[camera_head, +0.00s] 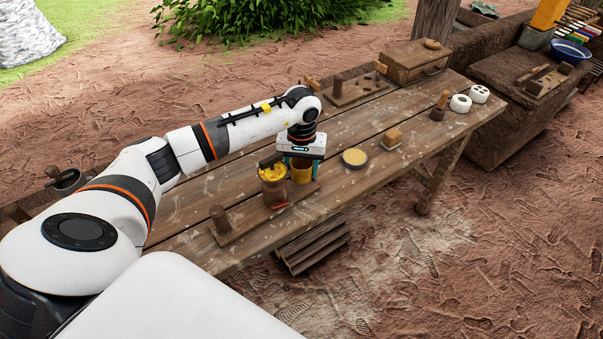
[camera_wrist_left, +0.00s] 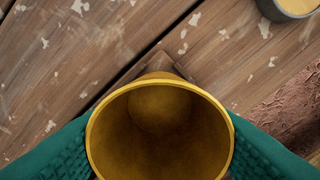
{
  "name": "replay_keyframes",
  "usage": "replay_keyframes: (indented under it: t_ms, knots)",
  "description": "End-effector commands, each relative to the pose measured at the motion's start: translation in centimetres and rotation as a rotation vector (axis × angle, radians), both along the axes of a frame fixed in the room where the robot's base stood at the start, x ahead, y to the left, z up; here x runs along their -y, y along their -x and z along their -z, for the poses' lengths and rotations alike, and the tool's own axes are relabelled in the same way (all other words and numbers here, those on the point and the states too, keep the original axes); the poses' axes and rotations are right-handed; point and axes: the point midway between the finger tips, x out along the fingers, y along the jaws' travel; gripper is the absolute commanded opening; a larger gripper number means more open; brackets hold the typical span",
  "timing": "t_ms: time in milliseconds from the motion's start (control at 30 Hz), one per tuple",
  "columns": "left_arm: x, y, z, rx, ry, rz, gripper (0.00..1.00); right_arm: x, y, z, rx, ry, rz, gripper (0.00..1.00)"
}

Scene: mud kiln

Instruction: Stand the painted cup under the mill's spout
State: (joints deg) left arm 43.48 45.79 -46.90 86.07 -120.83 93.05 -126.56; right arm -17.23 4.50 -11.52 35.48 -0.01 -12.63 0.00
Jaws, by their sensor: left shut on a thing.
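The painted cup (camera_head: 301,174), yellow-orange, is between the teal fingers of my left gripper (camera_head: 301,166), which is shut on it. In the left wrist view the cup (camera_wrist_left: 160,135) shows its open mouth and looks empty, with a finger on each side. The mill (camera_head: 272,188) appears to be the brown drum with yellow contents and a dark handle, just left of the cup. I cannot make out its spout. Whether the cup's base touches the wood is hidden. My right gripper is not in view.
A wooden post (camera_head: 219,220) stands on a board at the near left of the table (camera_head: 185,205). A round dish of yellow matter (camera_head: 354,157) and a small wooden block (camera_head: 392,138) are to the right. White pieces (camera_head: 461,103) sit at the right end.

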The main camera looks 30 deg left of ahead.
Motion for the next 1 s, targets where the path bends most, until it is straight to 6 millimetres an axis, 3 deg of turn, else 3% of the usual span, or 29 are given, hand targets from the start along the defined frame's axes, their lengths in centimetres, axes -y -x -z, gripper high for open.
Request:
replay_keyframes:
  t_ms: [200,567,600,700,1000]
  knots:
    - [0.0,0.1,2.9,-0.004,0.001,-0.001,0.31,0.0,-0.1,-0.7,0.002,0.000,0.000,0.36]
    - [0.0,0.0,3.5,-0.001,0.000,0.000,0.31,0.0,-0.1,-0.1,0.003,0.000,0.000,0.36]
    - [0.0,0.1,3.3,-0.001,0.000,0.000,0.59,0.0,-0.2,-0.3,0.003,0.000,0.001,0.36]
    - [0.0,0.1,3.3,-0.002,0.000,0.000,0.75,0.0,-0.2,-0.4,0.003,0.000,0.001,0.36]
    - [0.0,0.1,3.2,-0.002,0.000,0.000,0.75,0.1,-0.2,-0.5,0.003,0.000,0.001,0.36]
